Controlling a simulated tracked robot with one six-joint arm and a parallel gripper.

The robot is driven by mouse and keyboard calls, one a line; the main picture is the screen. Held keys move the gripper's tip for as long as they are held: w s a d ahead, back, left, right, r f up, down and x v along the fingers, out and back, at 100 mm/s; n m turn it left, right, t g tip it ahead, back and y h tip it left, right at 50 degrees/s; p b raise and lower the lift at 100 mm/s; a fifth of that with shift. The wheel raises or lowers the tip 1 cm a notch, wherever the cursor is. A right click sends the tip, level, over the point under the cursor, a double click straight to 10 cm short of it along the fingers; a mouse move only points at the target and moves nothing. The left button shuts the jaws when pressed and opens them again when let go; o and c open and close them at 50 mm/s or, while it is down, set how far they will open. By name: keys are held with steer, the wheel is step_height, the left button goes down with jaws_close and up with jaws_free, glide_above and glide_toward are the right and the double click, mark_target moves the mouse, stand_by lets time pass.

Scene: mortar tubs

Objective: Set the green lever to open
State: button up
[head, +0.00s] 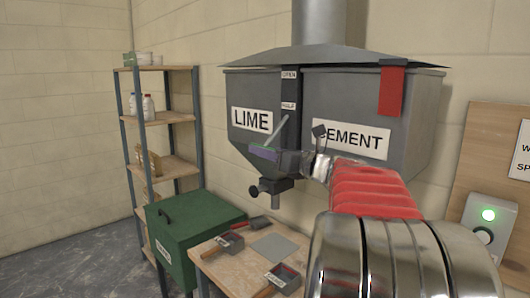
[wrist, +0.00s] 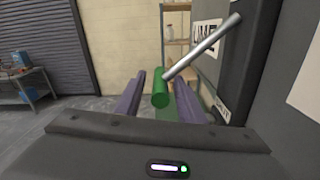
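The green lever has a pale metal rod (head: 278,130) that slants down and left from just below the HALF mark on the hopper's scale strip (head: 289,92); OPEN is marked at the strip's top. In the wrist view the rod (wrist: 203,48) runs from the hopper at upper right down to the green grip (wrist: 160,88). My gripper (head: 263,153) is at the rod's lower end in the head view, hiding most of the grip. In the wrist view my gripper's purple fingers (wrist: 159,95) are open on either side of the grip, with a visible gap on both sides.
The grey hopper (head: 333,95), labelled LIME and CEMENT, stands close to the right of my fingers, with a red tag (head: 391,90) on it. An outlet (head: 270,187), a bench (head: 244,262) with tools and a green box (head: 195,232) lie below. Shelves (head: 160,120) stand behind.

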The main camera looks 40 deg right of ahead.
steer(key=shift+c, duration=0.5)
jaws_close()
